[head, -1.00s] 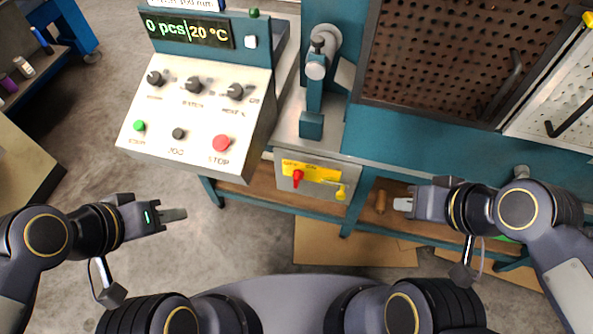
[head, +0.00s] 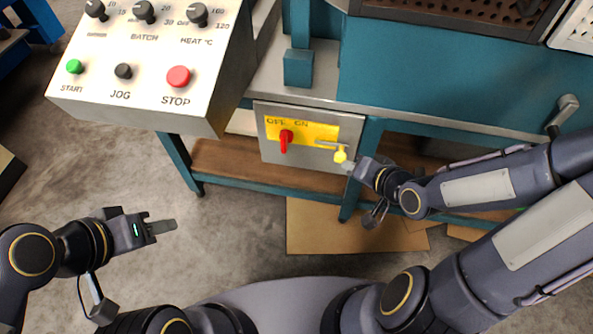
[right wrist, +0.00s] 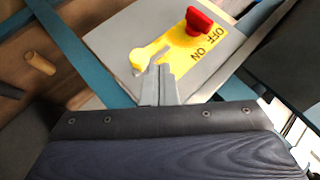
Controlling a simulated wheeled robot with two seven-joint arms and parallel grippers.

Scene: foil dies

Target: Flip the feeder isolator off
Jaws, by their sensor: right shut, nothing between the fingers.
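The feeder isolator is a red rotary handle (head: 286,141) on a yellow plate (head: 318,132) marked OFF and ON, on a grey box under the bench. In the right wrist view the red handle (right wrist: 200,22) stands near the OFF and ON lettering. A yellow tag or latch (head: 340,154) hangs at the plate's right end; it also shows in the right wrist view (right wrist: 139,60). My right gripper (head: 350,167) is shut and empty, close to this yellow piece; whether they touch I cannot tell. My left gripper (head: 160,227) is away at the lower left, over the floor, its fingers seen edge-on.
A control panel (head: 150,95) with knobs and START, JOG and STOP buttons juts out at the upper left of the box. A teal bench leg (head: 358,185) stands right of the box. Cardboard (head: 315,230) lies on the floor below.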

